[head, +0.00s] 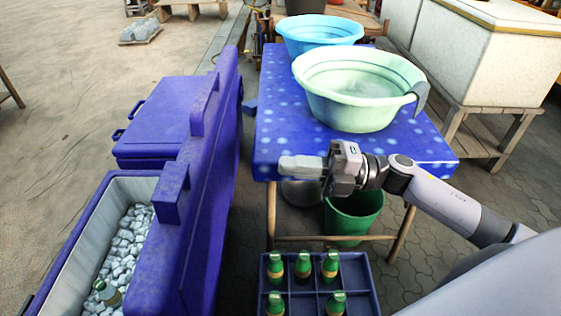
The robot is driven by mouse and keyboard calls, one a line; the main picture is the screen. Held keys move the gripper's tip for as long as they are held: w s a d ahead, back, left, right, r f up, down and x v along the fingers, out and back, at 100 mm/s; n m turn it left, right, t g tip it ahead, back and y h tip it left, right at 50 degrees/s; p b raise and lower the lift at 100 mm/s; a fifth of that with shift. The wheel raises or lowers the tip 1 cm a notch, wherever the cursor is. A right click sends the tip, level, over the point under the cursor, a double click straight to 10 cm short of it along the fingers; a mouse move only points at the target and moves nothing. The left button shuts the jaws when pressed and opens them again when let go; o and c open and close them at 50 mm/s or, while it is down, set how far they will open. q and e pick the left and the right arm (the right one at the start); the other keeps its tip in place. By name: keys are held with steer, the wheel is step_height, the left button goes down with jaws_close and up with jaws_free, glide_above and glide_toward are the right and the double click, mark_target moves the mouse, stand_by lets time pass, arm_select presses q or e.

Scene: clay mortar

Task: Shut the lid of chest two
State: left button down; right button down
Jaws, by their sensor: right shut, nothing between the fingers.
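An open blue chest (73,228) with a pale inner wall stands at the lower left. It holds pale ice-like lumps (125,240) and a green bottle (108,292). Its blue lid (203,205) stands raised, roughly upright, along the chest's right side. A second blue chest (165,112) behind it has its lid down. No label shows which is chest two. My right gripper (284,166) is shut and empty, right of the raised lid and apart from it, in front of the table's near edge. My left gripper is out of view.
A table with a blue spotted cloth (280,110) bears a pale green basin (355,95) and a blue basin (318,35). A green bucket (352,218) stands below. A blue crate (372,285) holds several bottles. Paved floor shows between lid and table.

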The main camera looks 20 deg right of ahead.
steer(key=p, duration=0.2)
glide_toward(208, 158)
steer(key=x, duration=0.5)
steer(key=shift+w+a, duration=0.15)
steer(key=shift+w+a+f, duration=0.1)
steer(key=shift+w+a, duration=0.2)
steer(key=shift+a, duration=0.4)
